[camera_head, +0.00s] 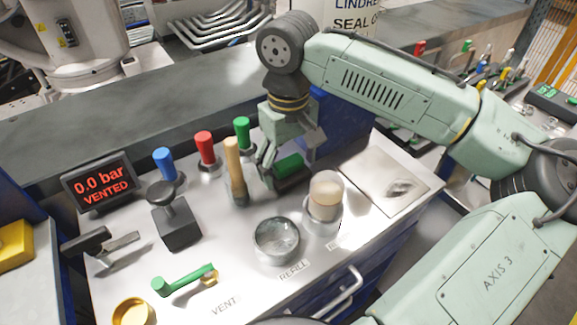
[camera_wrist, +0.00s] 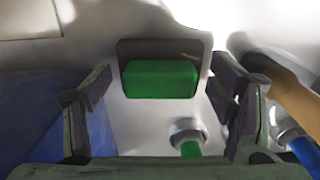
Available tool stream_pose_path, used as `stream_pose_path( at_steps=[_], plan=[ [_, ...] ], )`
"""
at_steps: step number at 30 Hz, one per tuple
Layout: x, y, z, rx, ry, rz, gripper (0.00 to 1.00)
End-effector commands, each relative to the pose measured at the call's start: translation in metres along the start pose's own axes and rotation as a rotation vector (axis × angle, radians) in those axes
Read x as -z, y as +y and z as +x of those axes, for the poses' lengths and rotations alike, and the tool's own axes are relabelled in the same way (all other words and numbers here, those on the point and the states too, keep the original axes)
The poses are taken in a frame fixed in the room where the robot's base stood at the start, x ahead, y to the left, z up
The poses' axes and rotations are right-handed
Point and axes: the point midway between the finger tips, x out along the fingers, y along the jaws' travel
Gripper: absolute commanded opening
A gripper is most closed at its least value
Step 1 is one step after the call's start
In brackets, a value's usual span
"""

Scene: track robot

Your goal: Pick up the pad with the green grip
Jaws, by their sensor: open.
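The pad with the green grip is a dark pad with a green block on top (camera_head: 289,167). It lies on the steel bench top, partly hidden by my gripper in the head view. In the wrist view the green grip (camera_wrist: 162,80) is near the middle, with the dark pad edge behind it. My gripper (camera_head: 288,158) is open and points down over the pad. In the wrist view its two fingers (camera_wrist: 160,97) stand apart, one to each side of the grip, with nothing between them held. I cannot tell how far the fingertips are above the bench.
A wooden-handled tool (camera_head: 234,165) and a green-handled tool (camera_head: 242,132) stand close left of the pad. Red (camera_head: 205,147) and blue (camera_head: 164,162) handles stand farther left. A cup with a pale round top (camera_head: 325,193) and a metal bowl (camera_head: 277,240) are in front. A flat plate (camera_head: 372,190) lies right.

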Motion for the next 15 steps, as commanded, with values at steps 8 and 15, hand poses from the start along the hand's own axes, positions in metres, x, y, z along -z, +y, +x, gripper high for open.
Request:
stream_pose_path(
  at_steps=[8,15],
  plan=[
    [-0.0003,-0.0001,0.0041,0.0,0.0,0.0,0.77],
    [-0.0002,-0.0001,0.0038,0.0,0.0,0.0,0.61]
  ],
)
